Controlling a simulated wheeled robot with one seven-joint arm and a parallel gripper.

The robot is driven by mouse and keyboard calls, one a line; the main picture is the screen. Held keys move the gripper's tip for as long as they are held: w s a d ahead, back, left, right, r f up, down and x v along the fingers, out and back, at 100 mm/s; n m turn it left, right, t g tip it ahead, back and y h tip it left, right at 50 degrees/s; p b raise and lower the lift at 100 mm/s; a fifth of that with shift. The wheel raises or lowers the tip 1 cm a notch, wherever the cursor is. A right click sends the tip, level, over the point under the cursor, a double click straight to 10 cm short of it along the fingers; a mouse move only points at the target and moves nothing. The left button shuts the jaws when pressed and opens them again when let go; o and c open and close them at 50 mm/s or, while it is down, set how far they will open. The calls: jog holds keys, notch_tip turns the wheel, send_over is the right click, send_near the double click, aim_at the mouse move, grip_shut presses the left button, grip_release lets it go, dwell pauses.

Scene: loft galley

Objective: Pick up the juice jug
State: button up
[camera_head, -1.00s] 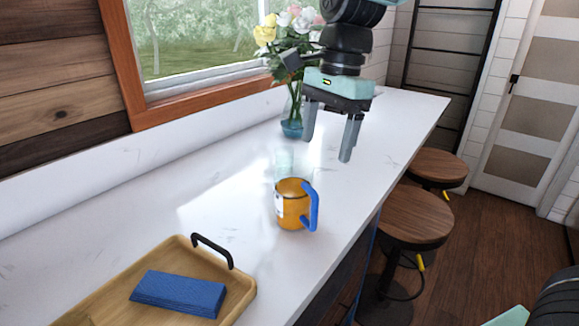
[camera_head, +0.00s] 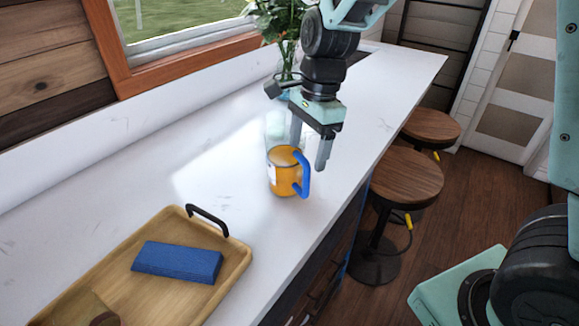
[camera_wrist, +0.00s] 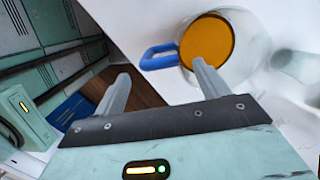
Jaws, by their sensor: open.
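The juice jug (camera_head: 284,178) stands upright on the white counter. It holds orange juice and has a blue handle on its right side and a white label. My gripper (camera_head: 309,156) is open and just above and behind the jug, its fingers pointing down. In the wrist view the jug (camera_wrist: 210,40) is seen from above with its blue handle to the left. There my gripper (camera_wrist: 160,80) has one fingertip overlapping the juice and the other beyond the handle's side. Nothing is between the fingers that I can see as held.
A wooden tray (camera_head: 237,262) with a black handle and a blue block (camera_head: 178,262) is at the front left. A flower vase (camera_head: 289,74) is farther back. Stools (camera_head: 406,180) stand right of the counter (camera_head: 130,170).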

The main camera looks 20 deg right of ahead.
jog(key=p, duration=0.2)
send_over(301, 190)
notch_tip(301, 190, down, 5)
grip_shut()
jog(key=shift+r, duration=0.2)
